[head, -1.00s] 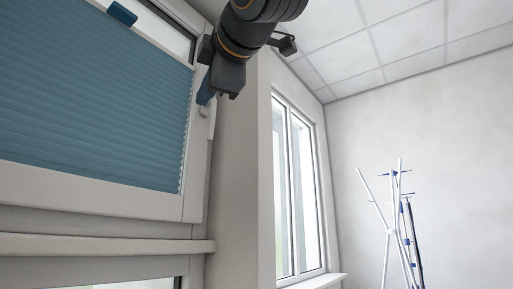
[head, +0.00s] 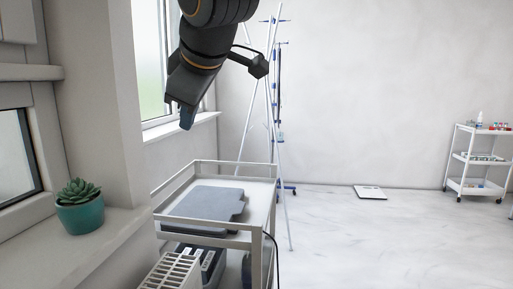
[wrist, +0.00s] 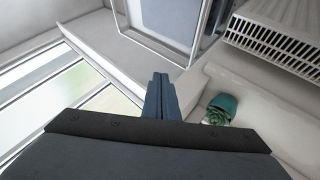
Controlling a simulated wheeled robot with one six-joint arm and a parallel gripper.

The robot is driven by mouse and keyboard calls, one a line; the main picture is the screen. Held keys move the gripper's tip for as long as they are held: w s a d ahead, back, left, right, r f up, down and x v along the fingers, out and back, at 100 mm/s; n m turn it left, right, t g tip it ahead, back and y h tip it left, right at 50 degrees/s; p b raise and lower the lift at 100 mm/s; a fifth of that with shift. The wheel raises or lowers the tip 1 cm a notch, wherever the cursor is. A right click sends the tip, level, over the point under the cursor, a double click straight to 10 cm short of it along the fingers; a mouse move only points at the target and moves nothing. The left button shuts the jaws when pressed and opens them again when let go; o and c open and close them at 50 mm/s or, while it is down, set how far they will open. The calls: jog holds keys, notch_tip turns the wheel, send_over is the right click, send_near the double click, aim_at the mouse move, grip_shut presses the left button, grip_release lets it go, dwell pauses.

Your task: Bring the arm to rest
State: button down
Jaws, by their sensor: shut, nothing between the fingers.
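My gripper (head: 187,118) hangs from the top of the head view, pointing down and left, in front of the window and its sill. Its blue fingers are together with nothing between them. In the wrist view the closed fingers (wrist: 161,98) stick up past the dark gripper body. The gripper appears clear of the sill and the trolley in the head view, though the exact distance cannot be told.
A white trolley (head: 226,241) with a grey-blue flat item (head: 203,209) stands below. A potted succulent (head: 79,207) sits on the near sill at left. A radiator (head: 168,274) is beneath. Open floor (head: 340,235) lies to the right.

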jog(key=s+d+f+m+g+h, duration=0.1)
jog(key=s+d+f+m+g, duration=0.2)
jog(key=d+f, duration=0.45)
jog(key=s+d+f+m+g+h, duration=0.1)
jog(key=s+d+f+m+h, duration=0.2)
jog(key=d+f, duration=0.5)
jog(key=s+d+f+m+g, duration=0.2)
jog(key=d+f+m, duration=0.35)
jog(key=f, duration=0.45)
jog(key=s+d+f+m+g, duration=0.2)
jog(key=s+d+f+m, duration=0.3)
jog(key=s, duration=0.4)
jog(key=d+r+p, duration=0.5)
jog(key=d+p, duration=0.2)
jog(key=p, duration=0.6)
jog(key=shift+r+h, duration=0.25)
jog(key=shift+h, duration=0.05)
jog(key=shift+a, duration=0.2)
